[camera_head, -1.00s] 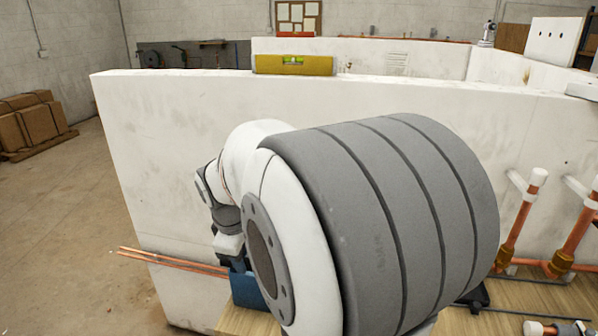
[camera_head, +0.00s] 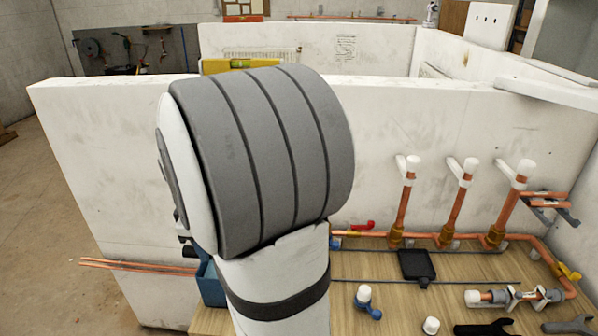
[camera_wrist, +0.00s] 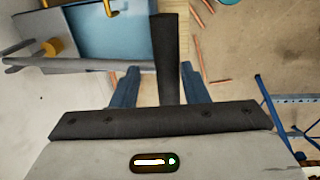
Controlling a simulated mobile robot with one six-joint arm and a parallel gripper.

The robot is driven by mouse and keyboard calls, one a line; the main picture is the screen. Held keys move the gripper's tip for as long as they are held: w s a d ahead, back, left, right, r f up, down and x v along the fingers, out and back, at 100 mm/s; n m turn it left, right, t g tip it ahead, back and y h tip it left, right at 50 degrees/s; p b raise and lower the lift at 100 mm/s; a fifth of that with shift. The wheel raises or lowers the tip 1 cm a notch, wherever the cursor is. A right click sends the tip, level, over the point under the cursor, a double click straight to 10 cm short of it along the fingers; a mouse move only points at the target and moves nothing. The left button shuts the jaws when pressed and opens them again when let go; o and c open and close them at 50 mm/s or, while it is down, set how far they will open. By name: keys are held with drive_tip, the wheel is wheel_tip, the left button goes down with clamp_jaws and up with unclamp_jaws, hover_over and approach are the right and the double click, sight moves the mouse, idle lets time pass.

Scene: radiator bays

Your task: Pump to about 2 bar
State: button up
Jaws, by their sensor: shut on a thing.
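The blue pump box (camera_head: 211,285) sits at the left end of the wooden bench in the head view, partly behind my arm. In the wrist view the blue pump tank (camera_wrist: 115,40) is at upper left, with a yellow fitting (camera_wrist: 52,47) beside it. A dark bar that looks like the pump handle (camera_wrist: 167,45) stands between the blue fingers of my gripper (camera_wrist: 160,78). The gripper is shut on this handle. In the head view my arm hides most of the gripper and the handle. I see no readable pressure gauge.
Copper pipes (camera_head: 455,205) with white caps rise along the bench's back. Loose copper pipes (camera_head: 140,265) stick out left of the pump box. A white wall (camera_head: 110,180) stands behind the bench. A yellow level (camera_head: 240,65) lies on its top. Open floor (camera_head: 50,290) is at left.

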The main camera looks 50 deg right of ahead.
drive_tip(key=shift+w+d+r+y+p, duration=0.2)
drive_tip(key=shift+d+r+p, duration=0.1)
drive_tip(key=shift+r+p, duration=0.45)
drive_tip(key=shift+w+d+r+y+p, duration=0.1)
drive_tip(key=shift+w+d+r+p, duration=0.15)
drive_tip(key=shift+r+p, duration=0.45)
drive_tip(key=shift+c, duration=0.2)
drive_tip(key=shift+f, duration=0.2)
drive_tip(key=shift+o, duration=0.2)
drive_tip(key=shift+t+h, duration=0.4)
drive_tip(key=shift+h, duration=0.4)
drive_tip(key=shift+s+a+f+b, duration=0.2)
drive_tip(key=shift+f+b, duration=0.7)
drive_tip(key=shift+b, duration=0.45)
drive_tip(key=shift+s+a+f+b, duration=0.15)
drive_tip(key=shift+a+f+b, duration=0.1)
drive_tip(key=shift+f+b, duration=0.9)
drive_tip(key=shift+s+a+f+b, duration=0.2)
drive_tip(key=shift+f+b, duration=0.45)
drive_tip(key=shift+b, duration=0.95)
drive_tip(key=shift+a+f+b, duration=0.1)
drive_tip(key=shift+f+b, duration=0.05)
drive_tip(key=shift+b, duration=0.15)
drive_tip(key=shift+f, duration=0.1)
